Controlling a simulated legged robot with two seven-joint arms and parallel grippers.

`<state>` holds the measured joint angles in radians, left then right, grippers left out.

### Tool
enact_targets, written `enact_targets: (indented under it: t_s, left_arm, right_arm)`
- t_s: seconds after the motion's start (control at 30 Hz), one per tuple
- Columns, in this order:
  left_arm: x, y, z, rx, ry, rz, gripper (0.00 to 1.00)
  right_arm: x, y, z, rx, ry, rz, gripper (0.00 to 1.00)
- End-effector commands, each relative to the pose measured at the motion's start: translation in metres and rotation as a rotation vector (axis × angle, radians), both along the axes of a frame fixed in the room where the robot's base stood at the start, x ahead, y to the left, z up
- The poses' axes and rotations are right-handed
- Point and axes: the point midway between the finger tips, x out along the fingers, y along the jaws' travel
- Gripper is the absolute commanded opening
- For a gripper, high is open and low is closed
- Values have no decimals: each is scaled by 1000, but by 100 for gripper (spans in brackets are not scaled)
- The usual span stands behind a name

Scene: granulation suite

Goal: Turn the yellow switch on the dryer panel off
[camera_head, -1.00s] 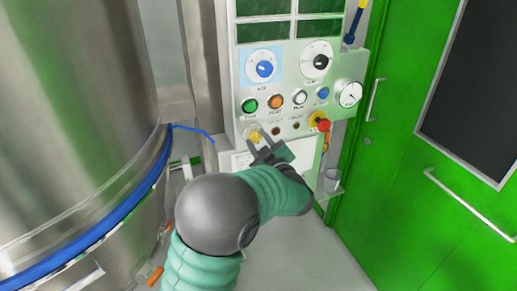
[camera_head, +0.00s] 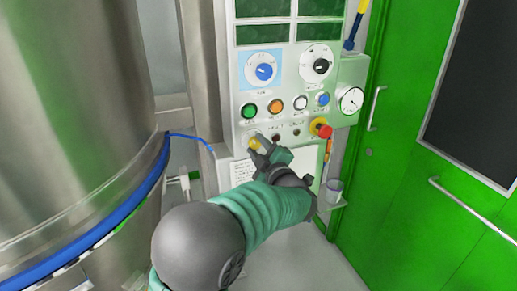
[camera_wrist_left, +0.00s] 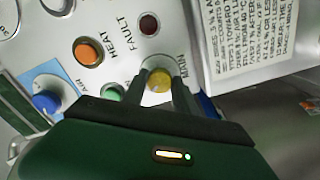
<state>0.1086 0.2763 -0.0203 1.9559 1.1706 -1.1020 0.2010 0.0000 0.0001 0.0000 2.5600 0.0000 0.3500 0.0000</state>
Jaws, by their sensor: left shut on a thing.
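The yellow switch (camera_head: 254,143) is a small round knob at the lower left of the dryer panel (camera_head: 291,88). In the left wrist view the yellow switch (camera_wrist_left: 159,80) sits between the two dark fingers, beside the "MAIN" label. My left gripper (camera_head: 260,146) is at the panel face, shut on the yellow switch; in the left wrist view the left gripper (camera_wrist_left: 160,88) has one finger on each side of the knob. The fingers partly hide the knob's sides, and its exact angle is hard to read. My right gripper is not in view.
Green (camera_head: 249,110), orange (camera_head: 275,106), white and blue buttons sit above the switch. A red emergency knob (camera_head: 321,128) is to its right. A steel vessel (camera_head: 75,110) stands left, a green door (camera_head: 430,190) right. A small shelf with a cup (camera_head: 333,188) is below.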

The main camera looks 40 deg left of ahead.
Motion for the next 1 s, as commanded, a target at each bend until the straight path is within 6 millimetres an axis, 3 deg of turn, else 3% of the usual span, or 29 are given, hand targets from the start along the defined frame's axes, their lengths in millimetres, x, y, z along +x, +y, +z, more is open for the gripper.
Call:
enact_targets:
  t_s: [0.2, 0.23, 0.37, 0.77, 1.0]
  left_arm:
    - [0, 0, -1, -3, 1, 1, 0]
    - [0, 0, -1, -3, 1, 1, 38]
    - [0, 0, -1, -3, 1, 1, 55]
    - [-4, -8, -1, -2, 2, -2, 56]
    - [-30, -61, 0, -1, 2, -6, 56]
  right_arm:
    - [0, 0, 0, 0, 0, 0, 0]
    - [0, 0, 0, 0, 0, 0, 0]
    - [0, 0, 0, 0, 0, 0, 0]
    - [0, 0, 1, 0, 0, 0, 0]
    - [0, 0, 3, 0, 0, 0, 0]
